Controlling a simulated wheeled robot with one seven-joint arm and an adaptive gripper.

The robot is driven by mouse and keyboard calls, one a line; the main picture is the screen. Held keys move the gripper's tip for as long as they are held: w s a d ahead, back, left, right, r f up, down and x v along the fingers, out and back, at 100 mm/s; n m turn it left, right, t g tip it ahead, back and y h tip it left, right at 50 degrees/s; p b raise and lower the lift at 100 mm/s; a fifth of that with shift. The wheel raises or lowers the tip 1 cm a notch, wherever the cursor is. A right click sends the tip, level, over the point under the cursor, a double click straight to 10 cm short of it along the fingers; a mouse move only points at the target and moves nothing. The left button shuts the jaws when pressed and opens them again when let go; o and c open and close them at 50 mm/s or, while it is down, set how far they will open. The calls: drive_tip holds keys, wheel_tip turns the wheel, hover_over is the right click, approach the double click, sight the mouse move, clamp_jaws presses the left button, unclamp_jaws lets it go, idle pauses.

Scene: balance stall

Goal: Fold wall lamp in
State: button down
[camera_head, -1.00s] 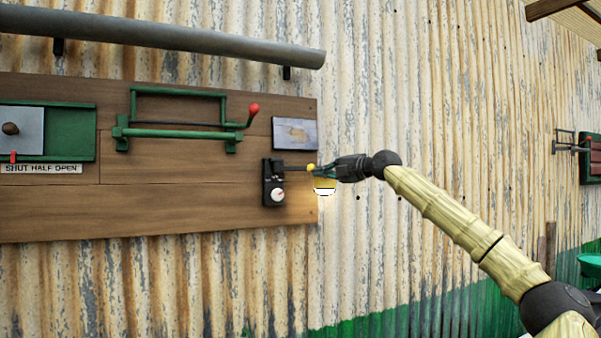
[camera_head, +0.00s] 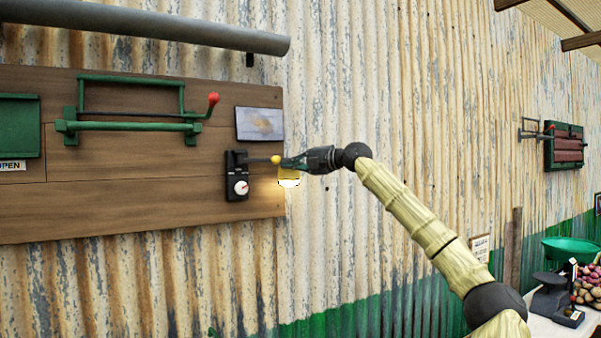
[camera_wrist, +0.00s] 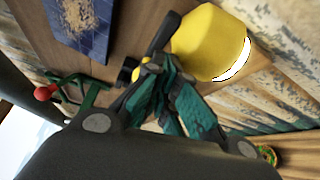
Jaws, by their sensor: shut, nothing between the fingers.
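The wall lamp has a black wall bracket (camera_head: 237,176) with a white dial, at the lower right of the wooden board. Its thin dark arm reaches right to a yellow knob (camera_head: 277,160) and a lit yellow shade (camera_head: 289,175). The shade shows large in the wrist view (camera_wrist: 207,42). My gripper (camera_head: 286,162) is shut and empty, with its green fingertips right at the knob and shade. In the wrist view the fingertips (camera_wrist: 165,72) overlap part of the knob and lamp arm. I cannot tell whether they touch.
A green rail frame with a red-knobbed lever (camera_head: 213,98) and a blue-grey plate (camera_head: 259,124) are on the board (camera_head: 130,200). A grey pipe (camera_head: 150,27) runs above. A scale (camera_head: 556,298) stands at far right.

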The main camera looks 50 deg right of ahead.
drive_tip(key=shift+a, duration=0.15)
drive_tip(key=s+d+b, duration=0.6)
drive_tip(key=d, duration=0.1)
drive_tip(key=shift+d, duration=0.4)
idle(0.6)
drive_tip(key=shift+s+d+f, duration=0.15)
drive_tip(key=shift+d, duration=0.15)
